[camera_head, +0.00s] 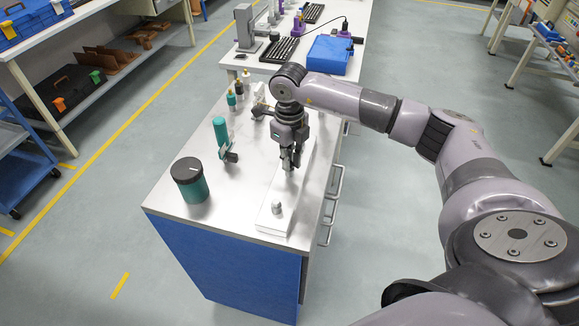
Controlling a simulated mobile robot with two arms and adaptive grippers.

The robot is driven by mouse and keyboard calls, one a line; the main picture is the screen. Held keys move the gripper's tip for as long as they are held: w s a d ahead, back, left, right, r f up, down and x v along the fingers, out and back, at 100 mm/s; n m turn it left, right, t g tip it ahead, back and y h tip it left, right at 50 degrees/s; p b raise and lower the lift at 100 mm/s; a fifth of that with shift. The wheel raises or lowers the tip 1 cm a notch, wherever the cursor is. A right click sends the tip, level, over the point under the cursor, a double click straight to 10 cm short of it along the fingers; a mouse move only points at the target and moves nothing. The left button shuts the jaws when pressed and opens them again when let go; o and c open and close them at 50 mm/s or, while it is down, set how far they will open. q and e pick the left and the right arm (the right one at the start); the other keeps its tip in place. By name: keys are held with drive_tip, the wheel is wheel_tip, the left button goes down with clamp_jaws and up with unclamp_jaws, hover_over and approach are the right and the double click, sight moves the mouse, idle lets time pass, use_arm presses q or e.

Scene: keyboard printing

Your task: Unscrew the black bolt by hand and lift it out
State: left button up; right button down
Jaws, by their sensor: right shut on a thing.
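My right gripper (290,166) points down over a long white plate (268,222) on the table. Its fingers are shut on a small dark thing at the plate's upper surface, which looks like the black bolt. The bolt is mostly hidden by the fingers, so I cannot tell how far it sits in the plate. A grey metal knob (277,207) stands on the near end of the plate, apart from the gripper. My left gripper is not in view.
On the white table (235,187), a teal jar with a black lid (189,180) stands at the near left. A teal-handled tool (222,139) and small bottles (238,90) stand farther back. A second table behind holds a blue box (328,55) and keyboards (280,49).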

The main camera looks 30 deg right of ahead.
drive_tip(key=n, duration=0.5)
drive_tip(key=shift+d+r, duration=0.1)
drive_tip(key=n, duration=0.3)
drive_tip(key=shift+n, duration=0.4)
drive_tip(key=shift+r+p, duration=0.6)
drive_tip(key=shift+r, duration=0.45)
drive_tip(key=shift+r+p, duration=1.15)
drive_tip(key=shift+r, duration=0.9)
